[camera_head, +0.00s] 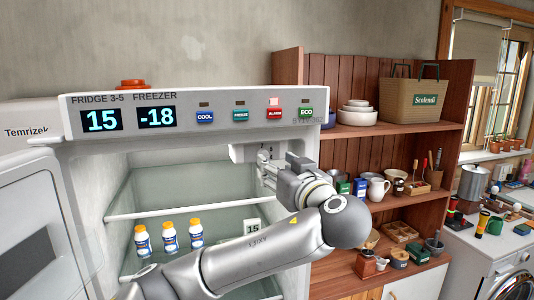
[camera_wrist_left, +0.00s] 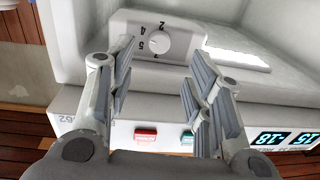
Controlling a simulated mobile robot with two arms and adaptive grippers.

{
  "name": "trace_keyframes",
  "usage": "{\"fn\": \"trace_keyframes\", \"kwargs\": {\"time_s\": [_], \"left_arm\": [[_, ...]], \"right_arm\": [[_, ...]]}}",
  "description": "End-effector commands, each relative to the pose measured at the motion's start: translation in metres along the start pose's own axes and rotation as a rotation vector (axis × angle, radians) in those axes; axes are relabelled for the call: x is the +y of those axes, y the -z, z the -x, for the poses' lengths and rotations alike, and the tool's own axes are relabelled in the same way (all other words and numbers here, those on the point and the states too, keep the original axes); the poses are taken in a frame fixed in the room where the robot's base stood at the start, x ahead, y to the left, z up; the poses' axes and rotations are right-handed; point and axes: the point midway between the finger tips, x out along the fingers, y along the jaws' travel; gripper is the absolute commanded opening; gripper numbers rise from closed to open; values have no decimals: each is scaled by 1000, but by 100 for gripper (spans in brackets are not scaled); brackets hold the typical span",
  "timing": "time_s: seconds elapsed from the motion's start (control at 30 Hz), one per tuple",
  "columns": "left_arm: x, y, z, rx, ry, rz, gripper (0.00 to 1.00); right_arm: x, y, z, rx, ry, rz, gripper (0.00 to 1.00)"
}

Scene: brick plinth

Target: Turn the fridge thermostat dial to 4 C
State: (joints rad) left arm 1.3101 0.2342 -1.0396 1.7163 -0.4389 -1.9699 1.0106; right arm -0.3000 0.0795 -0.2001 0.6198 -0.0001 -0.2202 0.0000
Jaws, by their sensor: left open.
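The thermostat dial (camera_wrist_left: 155,42) is a small round white knob on a light housing under the fridge's top panel. Upside-down numbers, among them 2, 4 and 5, ring it in the left wrist view. Its pointer setting is too small to read. In the head view its housing (camera_head: 242,152) shows at the upper right inside the fridge, partly hidden by my gripper. My left gripper (camera_wrist_left: 163,52) is open, its fingers either side of the dial in that view, apparently not touching it. The left gripper also shows in the head view (camera_head: 268,172). My right gripper is out of view.
The fridge display (camera_head: 101,120) reads 15 and the freezer display (camera_head: 156,117) reads -18. The alarm button (camera_head: 274,114) has a lit lamp above it. Several bottles (camera_head: 169,237) stand on a shelf at left. A wooden shelf unit (camera_head: 320,68) stands to the right.

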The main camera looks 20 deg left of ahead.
Motion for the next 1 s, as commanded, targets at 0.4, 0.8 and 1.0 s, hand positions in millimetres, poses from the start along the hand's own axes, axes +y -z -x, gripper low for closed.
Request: {"fn": "trace_keyframes", "kwargs": {"time_s": [0.4,0.8,1.0], "left_arm": [[0,2,-61,-2,0,-3,47],[1,-1,-68,-2,-2,-1,47],[1,0,-67,-2,-2,-1,24]], "right_arm": [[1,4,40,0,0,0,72],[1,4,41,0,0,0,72],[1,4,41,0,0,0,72]]}}
